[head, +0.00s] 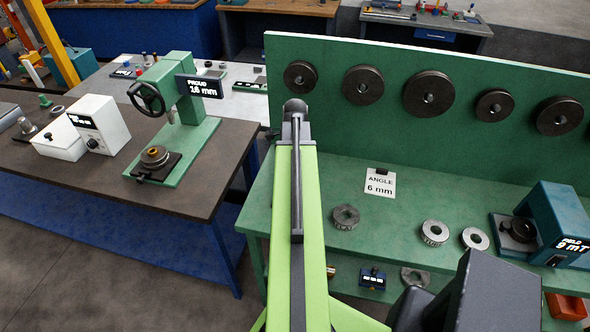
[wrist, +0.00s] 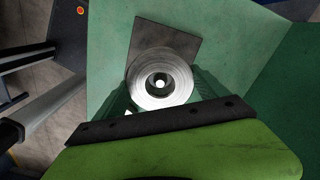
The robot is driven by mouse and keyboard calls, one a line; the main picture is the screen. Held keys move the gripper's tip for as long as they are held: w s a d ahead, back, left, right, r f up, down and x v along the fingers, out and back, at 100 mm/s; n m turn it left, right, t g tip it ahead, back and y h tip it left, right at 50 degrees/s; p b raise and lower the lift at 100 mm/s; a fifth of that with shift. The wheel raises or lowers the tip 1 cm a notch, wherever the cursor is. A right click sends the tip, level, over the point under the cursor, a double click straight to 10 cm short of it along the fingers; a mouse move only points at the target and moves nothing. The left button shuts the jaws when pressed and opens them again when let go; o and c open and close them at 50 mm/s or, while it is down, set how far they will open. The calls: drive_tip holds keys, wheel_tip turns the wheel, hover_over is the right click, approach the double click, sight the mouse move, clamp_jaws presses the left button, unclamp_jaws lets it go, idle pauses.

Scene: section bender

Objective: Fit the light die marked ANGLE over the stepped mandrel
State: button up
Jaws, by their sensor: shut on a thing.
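A light metal ring-shaped die (wrist: 143,88) sits between the green fingers of my gripper (wrist: 162,98) in the wrist view, and the gripper is shut on it. No marking can be read on it. Its hole shows a darker inner ring and a small bright spot. A dark square plate (wrist: 178,42) lies beyond it on a light green surface; I cannot tell whether they touch. In the head view, my arm hides the fingers and the held die. A stepped round piece (head: 155,155), perhaps the mandrel, stands on the press at left.
The green bench holds a card reading ANGLE 6 mm (head: 380,184), a dark die (head: 345,217), two light dies (head: 434,232) (head: 475,239) and a blue FIELD meter (head: 560,222). Dark rollers hang on its back panel (head: 330,130). The press display (head: 199,87) reads PROUD 16 mm.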

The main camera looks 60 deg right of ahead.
drive_tip(key=shift+f+b, duration=4.35)
drive_tip(key=shift+f, duration=0.1)
drive_tip(key=o, duration=1.8)
drive_tip(key=shift+r, duration=0.15)
wheel_tip(320, 180, up, 17)
drive_tip(key=p, duration=1.7)
drive_tip(key=shift+r+p, duration=0.2)
drive_tip(key=shift+p, duration=0.2)
drive_tip(key=shift+f, duration=0.15)
